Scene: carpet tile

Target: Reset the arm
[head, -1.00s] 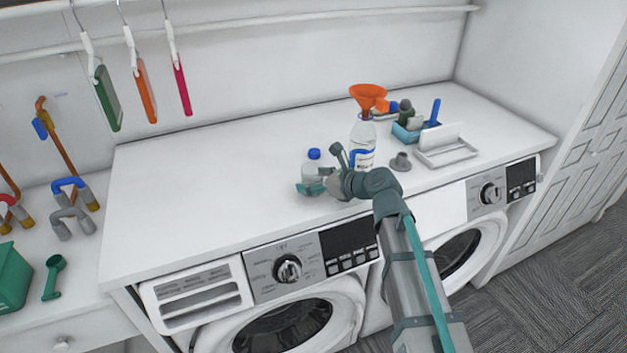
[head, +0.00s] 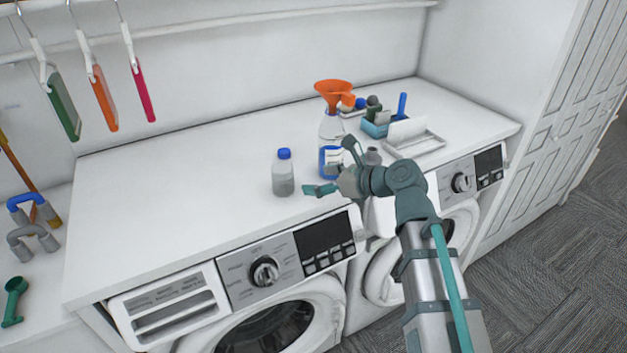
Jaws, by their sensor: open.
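My gripper (head: 330,168) is open and empty in the head view, above the front part of the white countertop (head: 180,190). One teal finger points left, and the other points up. A small clear bottle with a blue cap (head: 284,173) stands upright just left of the gripper, apart from it. A taller clear bottle (head: 331,135) with a blue and white label stands behind the gripper, which overlaps its lower right side in the view. An orange funnel (head: 333,92) sits in the top of this bottle. My arm reaches in from the lower right.
A blue caddy (head: 378,127) and a white tray (head: 414,143) are at the right of the counter. A grey piece (head: 373,155) is partly hidden behind the arm. Two front-loading machines are below. Tags hang at upper left. The counter's left half is clear.

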